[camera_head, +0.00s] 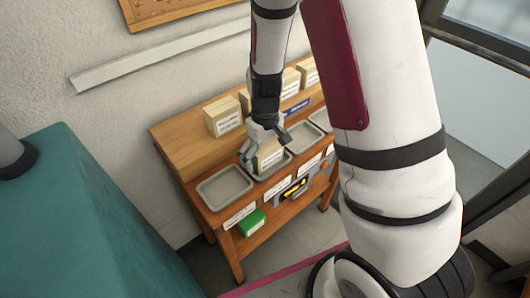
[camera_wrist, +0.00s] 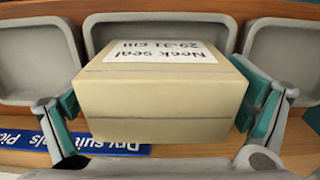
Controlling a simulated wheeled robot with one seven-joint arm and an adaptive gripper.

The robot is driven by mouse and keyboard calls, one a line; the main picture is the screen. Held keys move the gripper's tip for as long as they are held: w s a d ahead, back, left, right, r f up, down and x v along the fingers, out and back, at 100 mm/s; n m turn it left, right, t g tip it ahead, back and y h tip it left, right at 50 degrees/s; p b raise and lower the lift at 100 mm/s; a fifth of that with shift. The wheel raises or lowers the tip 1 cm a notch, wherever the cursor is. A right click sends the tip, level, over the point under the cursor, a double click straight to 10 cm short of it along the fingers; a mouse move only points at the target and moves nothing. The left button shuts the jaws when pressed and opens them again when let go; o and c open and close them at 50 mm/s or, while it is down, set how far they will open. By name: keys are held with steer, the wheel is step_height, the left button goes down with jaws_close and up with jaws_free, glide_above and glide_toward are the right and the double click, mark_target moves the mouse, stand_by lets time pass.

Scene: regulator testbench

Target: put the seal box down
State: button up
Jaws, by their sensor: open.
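The seal box (camera_head: 269,155) is a beige carton with a white label. It sits at the middle grey tray (camera_head: 284,168) on the wooden bench. In the wrist view the box (camera_wrist: 165,105) fills the middle, and its label reads "Neck seal 29-31 cm", upside down. My gripper (camera_head: 267,146) is around the box from above. In the wrist view my gripper (camera_wrist: 165,112) is open, with one green-padded finger on each side of the box. I cannot tell whether the pads still touch it. The underside of the box is hidden.
An empty grey tray (camera_head: 225,188) is to the left, and another tray (camera_head: 302,137) to the right. Several beige boxes (camera_head: 223,116) stand on the raised back shelf with a blue sign (camera_head: 297,106). A green box (camera_head: 251,222) is on the lower shelf. A teal block (camera_head: 90,220) stands left.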

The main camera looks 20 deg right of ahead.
step_height(320, 180, up, 11)
steer(key=shift+w+f, duration=0.1)
steer(key=shift+f, duration=0.05)
step_height(320, 180, up, 2)
steer(key=s+r+m+t, duration=0.3)
steer(key=s+r+t, duration=0.2)
steer(key=s+r, duration=1.2)
steer(key=shift+s+d+m, duration=0.15)
steer(key=shift+s+m, duration=0.15)
steer(key=shift+s, duration=0.95)
steer(key=shift+r, duration=0.1)
stand_by(0.5)
